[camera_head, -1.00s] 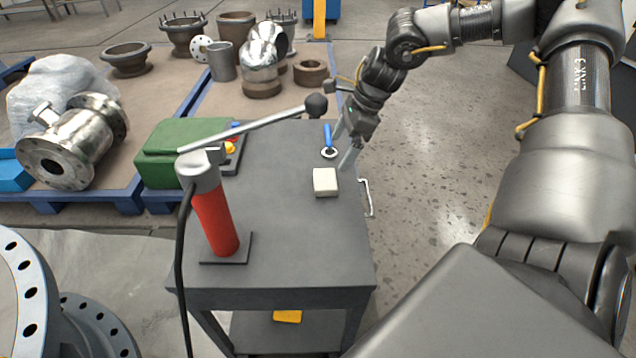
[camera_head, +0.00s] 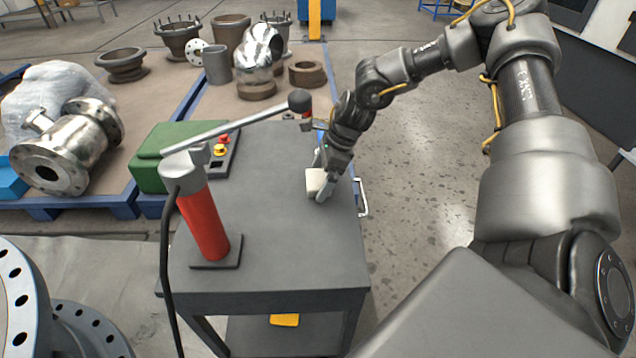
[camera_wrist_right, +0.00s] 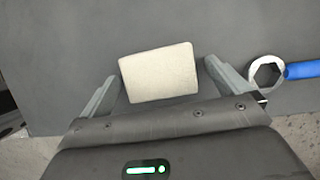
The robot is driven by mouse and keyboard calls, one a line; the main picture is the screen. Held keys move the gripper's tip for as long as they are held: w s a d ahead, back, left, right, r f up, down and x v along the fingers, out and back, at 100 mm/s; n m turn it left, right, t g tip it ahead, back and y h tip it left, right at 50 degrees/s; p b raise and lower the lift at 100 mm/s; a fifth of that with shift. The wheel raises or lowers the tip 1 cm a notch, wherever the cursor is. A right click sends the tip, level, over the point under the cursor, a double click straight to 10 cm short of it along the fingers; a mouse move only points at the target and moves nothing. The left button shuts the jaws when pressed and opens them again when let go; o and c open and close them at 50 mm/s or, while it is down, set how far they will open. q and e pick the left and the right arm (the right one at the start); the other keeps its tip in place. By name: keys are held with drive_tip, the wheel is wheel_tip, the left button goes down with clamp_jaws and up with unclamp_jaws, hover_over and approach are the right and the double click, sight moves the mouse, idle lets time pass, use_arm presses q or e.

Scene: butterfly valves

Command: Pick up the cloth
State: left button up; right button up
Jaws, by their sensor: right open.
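The cloth (camera_head: 314,182) is a small cream-white folded block lying on the dark grey cart top (camera_head: 270,235). It also shows in the right wrist view (camera_wrist_right: 158,73), slightly tilted. My right gripper (camera_head: 320,178) is open over the cloth. In the right wrist view its two fingers (camera_wrist_right: 160,80) stand on either side of the cloth, with gaps on both sides. In the head view the gripper partly covers the cloth. My left gripper is not in view.
A blue-handled ring wrench (camera_wrist_right: 265,75) lies right of the gripper. A red hand pump (camera_head: 205,225) with a long lever (camera_head: 225,133) stands on the cart's left. A button box (camera_head: 222,150) sits behind it. The front of the cart top is clear.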

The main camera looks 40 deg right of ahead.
sight(313, 178)
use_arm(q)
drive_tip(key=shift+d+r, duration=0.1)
use_arm(e)
drive_tip(key=c, duration=1)
drive_tip(key=shift+r, duration=0.15)
drive_tip(key=shift+r, duration=0.25)
wheel_tip(313, 178, up, 3)
drive_tip(key=shift+f, duration=0.1)
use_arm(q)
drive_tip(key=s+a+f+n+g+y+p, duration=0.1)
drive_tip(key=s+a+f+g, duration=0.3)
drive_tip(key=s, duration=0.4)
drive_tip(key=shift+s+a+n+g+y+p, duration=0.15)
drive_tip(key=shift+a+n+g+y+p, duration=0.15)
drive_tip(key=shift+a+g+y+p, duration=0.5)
use_arm(e)
drive_tip(key=s+d+r, duration=0.2)
drive_tip(key=s+r, duration=0.2)
drive_tip(key=s, duration=0.2)
drive_tip(key=s+d+r, duration=0.2)
drive_tip(key=s+r, duration=0.3)
drive_tip(key=s, duration=0.2)
drive_tip(key=shift+d+r, duration=0.2)
drive_tip(key=shift+d, duration=0.2)
